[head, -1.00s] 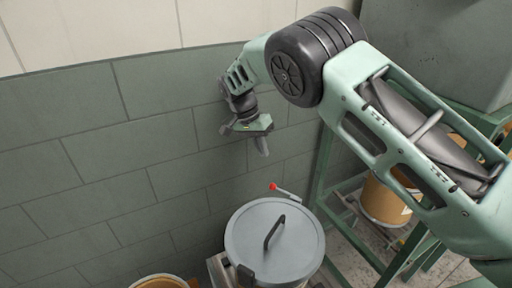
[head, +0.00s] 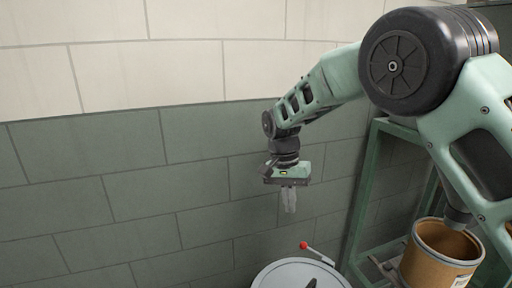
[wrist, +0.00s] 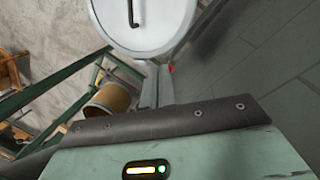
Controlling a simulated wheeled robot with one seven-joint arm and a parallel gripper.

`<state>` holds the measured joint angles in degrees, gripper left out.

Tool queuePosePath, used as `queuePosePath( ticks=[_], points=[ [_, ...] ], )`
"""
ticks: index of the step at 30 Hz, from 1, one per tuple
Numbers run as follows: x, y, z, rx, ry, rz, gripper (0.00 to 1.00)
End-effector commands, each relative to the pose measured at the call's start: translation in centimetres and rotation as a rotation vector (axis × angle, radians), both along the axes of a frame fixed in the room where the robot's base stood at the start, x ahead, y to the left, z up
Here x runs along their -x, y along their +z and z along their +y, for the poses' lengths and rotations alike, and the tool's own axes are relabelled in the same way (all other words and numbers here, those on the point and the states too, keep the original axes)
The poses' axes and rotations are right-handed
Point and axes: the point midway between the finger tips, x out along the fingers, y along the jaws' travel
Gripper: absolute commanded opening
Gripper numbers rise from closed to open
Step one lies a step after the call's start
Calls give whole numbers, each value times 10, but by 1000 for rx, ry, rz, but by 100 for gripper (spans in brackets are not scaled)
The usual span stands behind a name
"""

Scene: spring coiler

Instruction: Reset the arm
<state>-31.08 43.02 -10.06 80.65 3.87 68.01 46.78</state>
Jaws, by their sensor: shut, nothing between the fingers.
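My gripper (head: 288,201) hangs in front of the green tiled wall in the head view, fingers pointing down. It is shut and holds nothing. It is above and a little left of the round grey lid (head: 300,276), well apart from it.
A lever with a red knob (head: 304,245) stands behind the lid. A brown drum (head: 430,275) stands at the right by a green metal frame (head: 360,205). The wall (head: 130,200) is close behind my gripper. The space left of my gripper is clear.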

Motion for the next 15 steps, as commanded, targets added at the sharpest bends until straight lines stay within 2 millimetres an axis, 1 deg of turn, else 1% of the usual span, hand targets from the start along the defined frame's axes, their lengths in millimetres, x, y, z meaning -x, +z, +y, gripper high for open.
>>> queuePosePath(
  ticks=[1,5,6,8,9,11,12,14,15],
  points=[
    [23,9,4,-53,67,7,0],
    [83,25,13,-164,268,9,0],
    [103,29,15,-192,331,5,0],
    [134,33,16,-227,433,-3,0],
    [155,36,15,-247,499,-11,0],
    [188,38,13,-269,603,-24,0],
    [209,38,10,-280,672,-34,0],
    [239,36,3,-287,771,-48,0],
    [258,34,-3,-288,834,-58,0]
  ],
)
